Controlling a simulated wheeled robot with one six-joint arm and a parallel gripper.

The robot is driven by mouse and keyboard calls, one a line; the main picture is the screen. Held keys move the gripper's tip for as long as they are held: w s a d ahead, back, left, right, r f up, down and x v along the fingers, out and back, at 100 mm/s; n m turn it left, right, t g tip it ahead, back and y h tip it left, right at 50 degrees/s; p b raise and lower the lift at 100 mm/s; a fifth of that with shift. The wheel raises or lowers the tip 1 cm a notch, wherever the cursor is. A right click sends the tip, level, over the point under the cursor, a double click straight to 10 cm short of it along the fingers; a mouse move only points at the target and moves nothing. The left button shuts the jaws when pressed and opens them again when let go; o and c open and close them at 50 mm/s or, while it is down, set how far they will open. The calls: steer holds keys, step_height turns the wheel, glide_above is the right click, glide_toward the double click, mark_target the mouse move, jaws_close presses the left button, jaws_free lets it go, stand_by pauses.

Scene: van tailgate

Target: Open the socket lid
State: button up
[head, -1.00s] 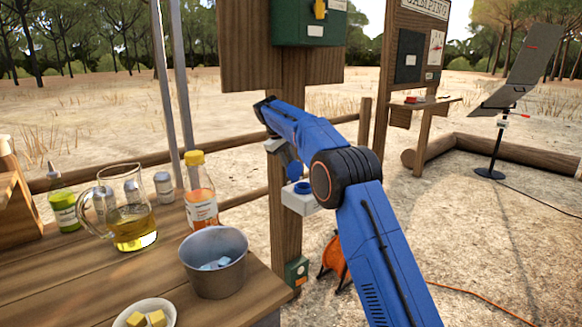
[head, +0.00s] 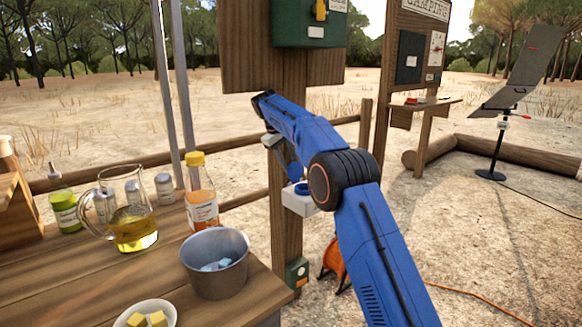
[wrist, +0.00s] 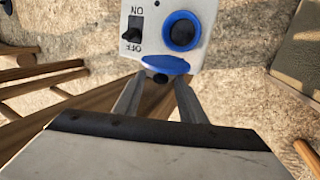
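The socket box (head: 296,203) is a pale box on the wooden post; it also shows at the top of the wrist view (wrist: 137,50), with an ON/OFF switch beside the socket. The blue socket ring (wrist: 183,31) is uncovered, its dark opening showing. The blue lid (wrist: 165,65) stands swung away from the ring, on the side nearer my gripper; it shows upright beside the ring in the head view (head: 295,172). My gripper (wrist: 158,84) has its two fingers apart, tips just short of the lid. Whether a tip touches the lid I cannot tell. In the head view the fingers are mostly hidden.
A green box (head: 308,22) hangs higher on the post, and a small green box (head: 297,271) sits low on it. The wooden table (head: 110,270) at left holds a metal bucket (head: 215,277), a jug (head: 133,228) and bottles. An orange reel (head: 335,258) lies behind my arm.

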steer(key=s+a, duration=0.6)
steer(key=a, duration=0.4)
steer(key=shift+a, duration=0.3)
steer(key=shift+d+r, duration=0.1)
steer(key=s+d+r+m+y, duration=0.1)
steer(key=s+d+r, duration=0.7)
steer(key=s+d, duration=0.3)
steer(key=s+d+r+m+y, duration=0.1)
steer(key=s+d+r+m, duration=0.1)
steer(key=s+d, duration=1.15)
steer(key=s+d+f+m+t+y, duration=0.1)
steer(key=s+d+f, duration=0.15)
steer(key=s, duration=0.75)
steer(key=s+d+f+m, duration=0.1)
steer(key=s+d+f, duration=0.15)
steer(key=s, duration=0.75)
steer(key=s+d+f+m+t+y, duration=0.1)
steer(key=s+d+f+m, duration=0.1)
steer(key=s+f, duration=1.1)
steer(key=s, duration=0.4)
steer(key=shift+s+d+f, duration=0.15)
steer(key=shift+d+f, duration=0.15)
steer(key=shift+f, duration=0.1)
